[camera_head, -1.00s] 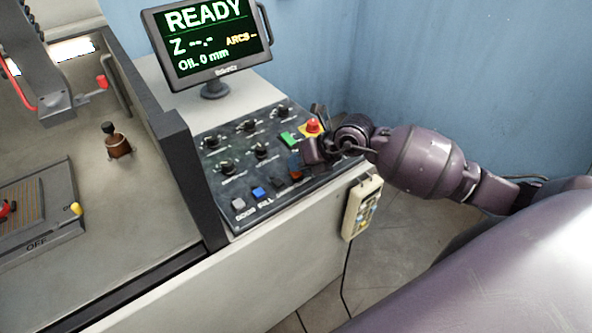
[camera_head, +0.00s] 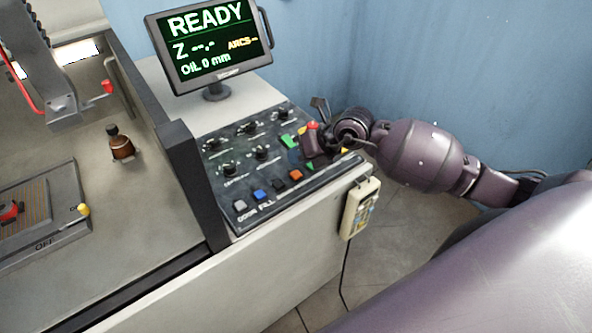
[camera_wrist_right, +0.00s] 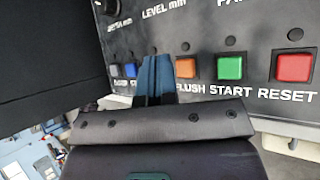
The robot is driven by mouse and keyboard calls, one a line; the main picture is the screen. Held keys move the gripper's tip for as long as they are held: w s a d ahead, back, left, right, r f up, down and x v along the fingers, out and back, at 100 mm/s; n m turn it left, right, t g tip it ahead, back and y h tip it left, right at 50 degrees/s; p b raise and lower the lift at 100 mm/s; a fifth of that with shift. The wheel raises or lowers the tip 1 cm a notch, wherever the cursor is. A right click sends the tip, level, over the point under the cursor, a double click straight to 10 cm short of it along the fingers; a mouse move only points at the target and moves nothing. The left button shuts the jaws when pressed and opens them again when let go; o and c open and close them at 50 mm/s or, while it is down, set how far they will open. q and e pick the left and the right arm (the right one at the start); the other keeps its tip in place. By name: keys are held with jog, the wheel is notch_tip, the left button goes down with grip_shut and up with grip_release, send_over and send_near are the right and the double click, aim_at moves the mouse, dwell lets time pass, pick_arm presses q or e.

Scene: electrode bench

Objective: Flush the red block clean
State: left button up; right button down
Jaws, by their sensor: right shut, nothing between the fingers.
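The red block (camera_head: 10,212) shows small at the left edge of the head view, on a plate in the machine's work tank. The control panel (camera_head: 240,185) has a row of coloured buttons. The orange FLUSH button (camera_wrist_right: 185,67) shows beside my right fingertips in the right wrist view, and in the head view the orange button (camera_head: 295,174) is uncovered. My right gripper (camera_head: 298,157) is shut and empty over the panel; its blue fingertips (camera_wrist_right: 155,80) hide the button left of FLUSH. I cannot tell whether they touch the panel. My left gripper is not in view.
The green START button (camera_wrist_right: 230,68) and red RESET button (camera_wrist_right: 295,67) are right of FLUSH. The monitor (camera_head: 210,45) reads READY and oil 0 mm. A dark tank wall (camera_head: 190,180) borders the panel. A pendant (camera_head: 360,207) hangs on the front.

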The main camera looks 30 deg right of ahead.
aim_at(297, 173)
jog(key=shift+r+p, duration=1.05)
jog(key=shift+r, duration=0.7)
